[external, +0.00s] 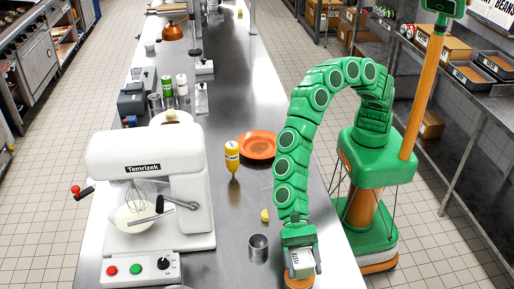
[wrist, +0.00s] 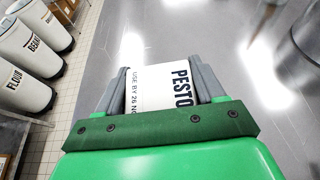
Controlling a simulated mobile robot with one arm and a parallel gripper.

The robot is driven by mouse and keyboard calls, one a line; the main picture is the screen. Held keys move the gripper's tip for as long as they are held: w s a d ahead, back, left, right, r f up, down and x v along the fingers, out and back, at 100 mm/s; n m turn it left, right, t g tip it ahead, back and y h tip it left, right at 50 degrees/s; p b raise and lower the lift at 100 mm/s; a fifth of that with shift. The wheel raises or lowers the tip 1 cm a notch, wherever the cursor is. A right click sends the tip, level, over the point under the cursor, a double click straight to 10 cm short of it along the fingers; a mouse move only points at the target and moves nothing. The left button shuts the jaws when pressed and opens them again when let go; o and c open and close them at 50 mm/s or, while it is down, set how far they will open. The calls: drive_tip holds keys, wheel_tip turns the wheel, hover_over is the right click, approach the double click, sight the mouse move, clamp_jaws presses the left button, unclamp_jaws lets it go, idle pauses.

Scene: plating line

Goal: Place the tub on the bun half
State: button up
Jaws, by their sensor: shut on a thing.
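In the wrist view the tub (wrist: 150,92) shows the word PESTO and a use-by line. My gripper (external: 301,264) is shut on it, with one grey finger on each side; the gripper also shows in the wrist view (wrist: 163,85). An orange-brown rounded thing, apparently the bun half (external: 297,284), shows just below the tub at the bottom edge of the external view. I cannot tell whether the tub touches it. The bun half is hidden in the wrist view.
A metal cup (external: 258,248) stands left of my gripper, with a small yellow piece (external: 265,215) beyond it. A yellow bottle (external: 232,158) and an orange plate (external: 258,146) stand further back. A white mixer (external: 150,190) fills the left of the steel counter (external: 230,90).

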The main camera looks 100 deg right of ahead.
drive_tip(key=shift+f, duration=0.35)
drive_tip(key=o, duration=1.2)
drive_tip(key=shift+r, duration=0.2)
drive_tip(key=v, duration=1.1)
drive_tip(key=shift+d, duration=0.45)
drive_tip(key=shift+r, duration=0.1)
